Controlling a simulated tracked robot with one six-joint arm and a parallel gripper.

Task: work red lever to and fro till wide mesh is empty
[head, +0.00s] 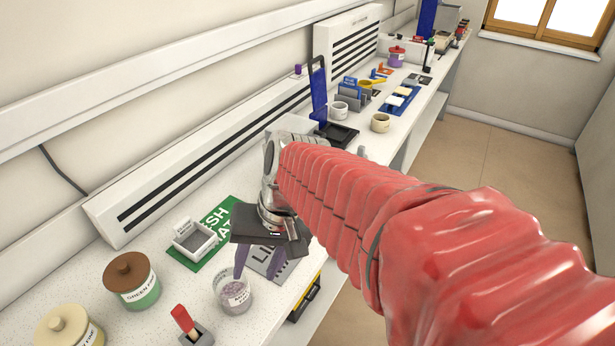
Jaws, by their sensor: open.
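A red lever (183,320) sticks up from a small grey block at the bottom of the head view, near the bench's front. A white square-framed tray (194,241), perhaps the wide mesh, sits on a green mat (219,213) with partly hidden white letters. Its label is too small to read, and I cannot tell whether anything lies in it. My gripper (255,276) has two purple fingers, apart and empty, pointing down over the bench. It is right of the white tray and above and right of the red lever in the picture. A grey lettered plate (265,262) shows between and behind the fingers.
A clear cup (233,297) of purplish grains stands close to my left finger. Lidded jars, one green with a brown lid (132,280) and one cream (68,331), stand at lower left. Cups and tools fill the far bench. My red-sleeved arm hides part of the bench's right side.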

